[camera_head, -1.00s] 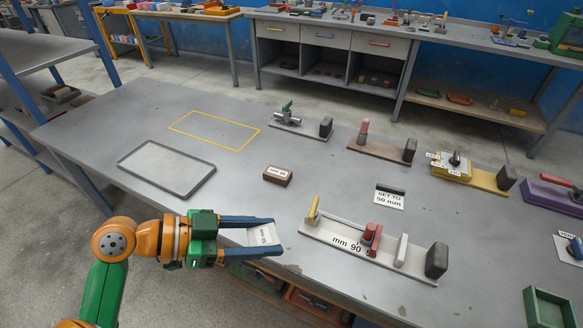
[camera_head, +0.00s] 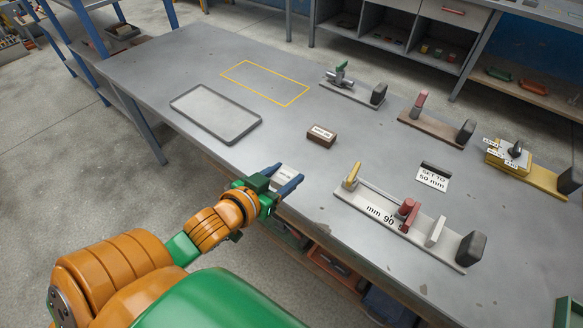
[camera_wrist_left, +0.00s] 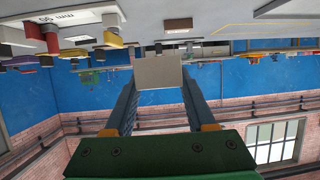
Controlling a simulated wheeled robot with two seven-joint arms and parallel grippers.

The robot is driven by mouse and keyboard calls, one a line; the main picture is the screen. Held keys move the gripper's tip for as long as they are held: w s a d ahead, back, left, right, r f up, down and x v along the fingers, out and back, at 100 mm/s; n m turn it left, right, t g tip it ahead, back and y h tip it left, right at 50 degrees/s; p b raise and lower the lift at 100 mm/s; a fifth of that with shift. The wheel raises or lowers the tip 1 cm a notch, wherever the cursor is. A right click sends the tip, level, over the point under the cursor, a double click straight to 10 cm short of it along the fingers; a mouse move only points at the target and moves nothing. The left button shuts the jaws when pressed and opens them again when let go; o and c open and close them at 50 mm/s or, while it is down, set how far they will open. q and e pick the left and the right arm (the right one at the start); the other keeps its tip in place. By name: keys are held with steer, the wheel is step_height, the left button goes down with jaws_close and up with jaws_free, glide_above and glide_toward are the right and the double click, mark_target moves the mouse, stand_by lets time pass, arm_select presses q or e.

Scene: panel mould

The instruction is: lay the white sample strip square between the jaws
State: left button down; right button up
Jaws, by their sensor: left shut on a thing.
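My left gripper (camera_head: 285,181) is shut on the white sample strip (camera_head: 286,174), with a blue finger on either side. The strip is held near the front edge of the table, left of the gauge fixture. In the left wrist view the strip (camera_wrist_left: 158,72) shows as a plain pale plate between the fingers. The fixture's pale base (camera_head: 375,215) reads "mm 90". My right gripper is out of view.
A small brown labelled block (camera_head: 321,137) stands behind the strip. A "SET TO 50 mm" card (camera_head: 433,179) lies behind the fixture. A grey tray (camera_head: 216,138) and a yellow outline (camera_head: 291,102) are at the back left. Other fixtures stand along the back.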

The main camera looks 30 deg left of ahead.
arm_select(q)
steer(key=w+a+f, duration=0.4)
steer(key=w+a, duration=0.1)
steer(key=w, duration=0.4)
steer(key=b, duration=0.3)
glide_above(292, 163)
steer(key=s+d, duration=0.1)
steer(key=s, duration=0.1)
step_height(292, 163, down, 6)
steer(key=shift+f, duration=0.25)
steer(key=shift+d+f, duration=0.1)
steer(key=shift+f, duration=0.95)
steer(key=shift+c, duration=1.1)
jaws_free()
steer(key=shift+f, duration=0.1)
